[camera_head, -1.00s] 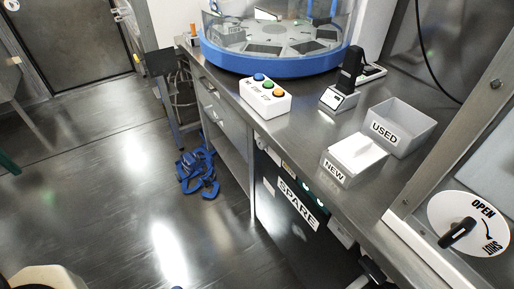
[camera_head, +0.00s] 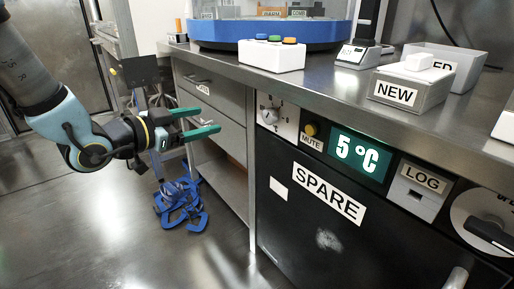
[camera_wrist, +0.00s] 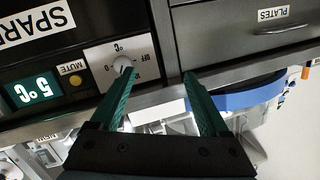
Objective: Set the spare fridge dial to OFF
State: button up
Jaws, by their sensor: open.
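My gripper (camera_head: 207,120) has green fingers, is open and empty, and is left of the dial in the head view. In the wrist view my gripper (camera_wrist: 160,76) has the dial left of its centre.
Right of the dial are a MUTE button (camera_head: 311,129), a 5 °C display (camera_head: 358,155) and a LOG slot (camera_head: 416,197). Drawers (camera_head: 211,88) stand left of the fridge. The steel bench (camera_head: 330,85) overhangs. Blue straps (camera_head: 181,203) lie on the floor.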

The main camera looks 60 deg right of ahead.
aim_at(267, 117)
jog(key=s+d+f+m+g+h+b, duration=0.1)
jog(key=s+d+m+g+b, duration=0.2)
jog(key=s, duration=0.4)
jog(key=shift+g, duration=0.5)
jog(key=x, duration=0.9)
jog(key=shift+d+r+b, duration=0.1)
jog(key=shift+b, duration=0.3)
grip_shut()
